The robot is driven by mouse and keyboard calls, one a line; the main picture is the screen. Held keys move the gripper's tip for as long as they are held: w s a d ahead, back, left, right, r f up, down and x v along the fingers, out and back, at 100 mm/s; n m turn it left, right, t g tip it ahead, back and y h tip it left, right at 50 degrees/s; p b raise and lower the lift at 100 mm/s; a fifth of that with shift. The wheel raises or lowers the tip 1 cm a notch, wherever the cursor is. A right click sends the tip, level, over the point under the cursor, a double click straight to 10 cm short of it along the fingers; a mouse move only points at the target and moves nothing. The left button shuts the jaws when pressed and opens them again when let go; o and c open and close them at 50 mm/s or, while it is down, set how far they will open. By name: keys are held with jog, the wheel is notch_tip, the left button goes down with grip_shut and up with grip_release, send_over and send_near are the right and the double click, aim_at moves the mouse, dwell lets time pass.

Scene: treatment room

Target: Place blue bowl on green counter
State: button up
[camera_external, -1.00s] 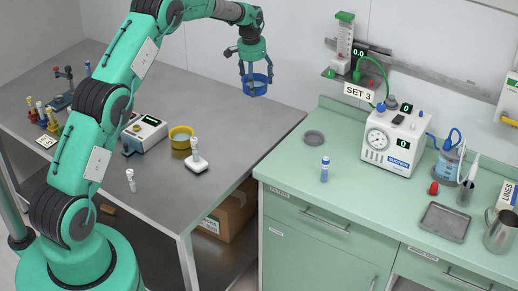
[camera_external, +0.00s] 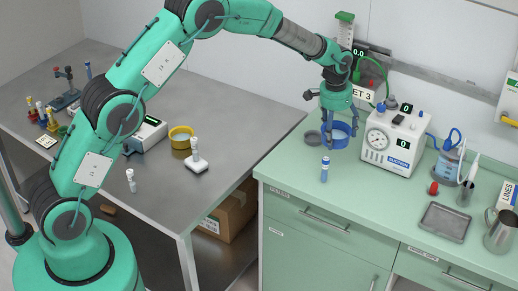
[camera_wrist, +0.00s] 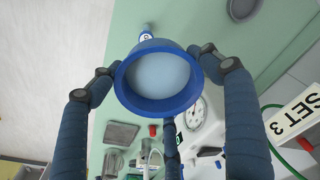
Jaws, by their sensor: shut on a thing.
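A blue bowl (camera_external: 340,131) is held in my gripper (camera_external: 338,128) over the green counter (camera_external: 290,185), near the counter's back left part. In the wrist view the bowl (camera_wrist: 158,100) sits between the fingers of my gripper (camera_wrist: 158,85), its open side facing the camera. The fingers are shut on the bowl's rim. Whether the bowl's base touches the counter cannot be told from the outside view.
A grey round dish (camera_external: 313,138) lies just left of the bowl. A blue and white vial (camera_external: 325,169) stands in front of it. The suction unit (camera_external: 394,140) stands close to the right.

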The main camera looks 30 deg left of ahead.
jog(key=s+d+m+p, duration=0.1)
jog(key=s+d+m, duration=0.1)
jog(key=s+d, duration=1.25)
notch_tip(320, 180, down, 11)
jog(key=w+d, duration=0.1)
jog(key=d, duration=0.1)
jog(key=shift+w, duration=0.25)
jog(key=shift+d, duration=0.1)
send_over(398, 205)
jog(key=shift+s+a+f+p, duration=0.1)
jog(key=shift+f+p, duration=0.05)
jog(key=shift+f, duration=0.2)
jog(key=shift+s+a+f+p, duration=0.1)
jog(key=shift+f+p, duration=0.05)
jog(key=shift+f, duration=0.2)
jog(key=shift+f, duration=0.1)
jog(key=shift+f, duration=1.65)
jog(key=shift+f, duration=0.2)
